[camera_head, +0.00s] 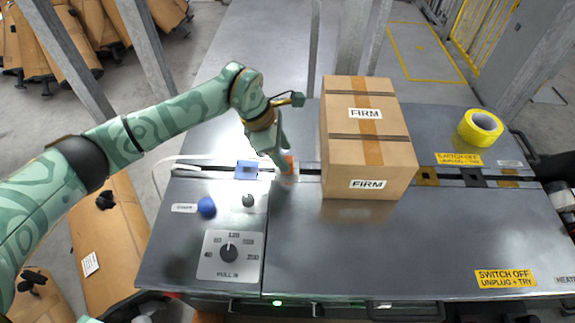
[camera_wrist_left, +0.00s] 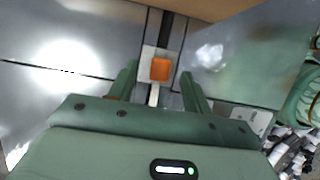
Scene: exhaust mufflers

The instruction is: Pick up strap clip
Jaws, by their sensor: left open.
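A small orange block on a pale base, apparently the strap clip (camera_wrist_left: 160,69), sits over the dark slot in the table, with a pale strip running from it toward my wrist. In the head view only a bit of orange (camera_head: 289,158) shows beside my fingers. My left gripper (camera_head: 282,164) points down there, just left of the cardboard box. In the left wrist view the fingers of my left gripper (camera_wrist_left: 159,82) are apart, one on each side of the pale strip, with the orange block just beyond their tips. Whether they touch anything is unclear. My right gripper is not in view.
A strapped cardboard box (camera_head: 369,165) stands close right of my left gripper. A blue block (camera_head: 246,170), a blue knob (camera_head: 206,207) and a dial plate (camera_head: 230,257) lie to the left. Yellow tape (camera_head: 480,127) sits at right. The front right metal tabletop (camera_head: 400,245) is clear.

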